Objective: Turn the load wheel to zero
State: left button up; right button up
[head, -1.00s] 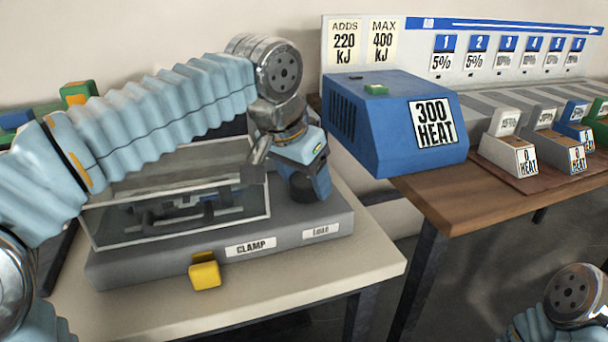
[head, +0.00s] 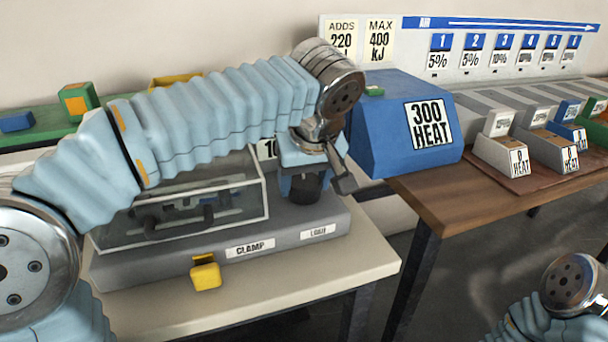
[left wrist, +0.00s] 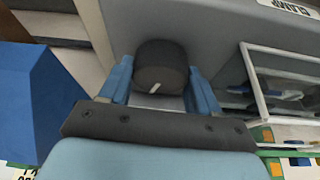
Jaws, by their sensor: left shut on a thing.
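The load wheel (head: 305,191) is a dark round knob on the grey base of the clamp machine (head: 180,262), behind the load label (head: 318,231). In the left wrist view the wheel (left wrist: 161,65) shows a short white mark on its face, towards the lower edge of the picture. My left gripper (head: 306,184) is shut on the wheel, its blue fingers on either side of it. The wheel's scale and its zero are not readable here. My right gripper is out of view; only part of my right arm shows at the lower right.
A clear-sided box (head: 180,210) with a dark handle stands left of the wheel. A yellow clamp lever (head: 205,273) sticks out in front. A blue heat unit (head: 395,115) stands close on the right, on a wooden table (head: 440,205).

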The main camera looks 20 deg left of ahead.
pick_arm(q)
jog(key=shift+n+g+y, duration=0.4)
jog(key=shift+n+y, duration=0.1)
jog(key=shift+n, duration=1)
jog(key=o, duration=1.1)
jog(key=shift+c, duration=0.2)
jog(key=v, duration=1.3)
jog(key=shift+d+r, duration=0.15)
jog(key=shift+r, duration=0.25)
